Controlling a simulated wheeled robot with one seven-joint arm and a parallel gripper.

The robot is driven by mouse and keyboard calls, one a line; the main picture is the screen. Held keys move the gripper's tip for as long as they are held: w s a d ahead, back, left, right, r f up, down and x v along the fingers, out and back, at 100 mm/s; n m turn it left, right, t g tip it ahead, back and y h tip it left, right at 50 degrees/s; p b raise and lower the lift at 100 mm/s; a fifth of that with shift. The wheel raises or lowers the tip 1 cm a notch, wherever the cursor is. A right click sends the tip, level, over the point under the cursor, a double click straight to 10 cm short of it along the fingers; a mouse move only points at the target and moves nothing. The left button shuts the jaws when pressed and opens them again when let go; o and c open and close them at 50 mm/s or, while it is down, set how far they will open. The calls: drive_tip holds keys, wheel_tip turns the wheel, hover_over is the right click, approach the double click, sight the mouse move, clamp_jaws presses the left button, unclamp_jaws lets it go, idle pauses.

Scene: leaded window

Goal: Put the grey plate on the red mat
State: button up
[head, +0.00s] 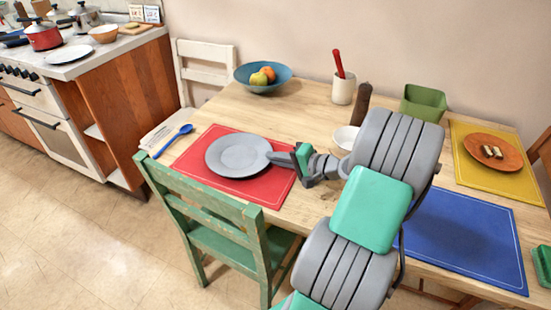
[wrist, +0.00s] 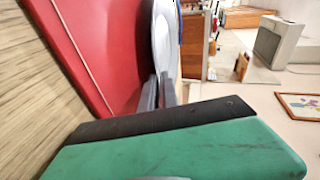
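The grey plate (head: 238,155) is over the red mat (head: 275,191) in the head view, level and within the mat's outline. In the wrist view the plate (wrist: 164,40) shows nearly edge-on beside the red mat (wrist: 100,35). I cannot tell whether it touches the mat or hangs just above it. My gripper (head: 272,157) comes in from the right, and its fingers are on the plate's right rim. In the wrist view the fingers (wrist: 158,92) close on the rim, one on each side.
A blue spoon (head: 173,140) and papers lie left of the red mat. A green chair (head: 215,225) stands in front. A fruit bowl (head: 262,86), a utensil cup (head: 343,88) and a pepper mill (head: 361,103) stand behind. A blue mat (head: 470,235) lies right.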

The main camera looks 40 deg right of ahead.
drive_tip(key=shift+o, duration=0.5)
drive_tip(key=p+v, duration=0.1)
drive_tip(key=v, duration=0.2)
drive_tip(key=p+v, duration=0.1)
drive_tip(key=v, duration=0.3)
drive_tip(key=p+v, duration=0.1)
drive_tip(key=v, duration=0.3)
drive_tip(key=shift+s+d+r+p, duration=0.1)
drive_tip(key=shift+r+p, duration=0.25)
drive_tip(key=shift+r, duration=0.05)
drive_tip(key=shift+s+d+f, duration=0.1)
drive_tip(key=shift+s+f, duration=0.05)
drive_tip(key=shift+s, duration=0.2)
drive_tip(key=shift+f, duration=0.1)
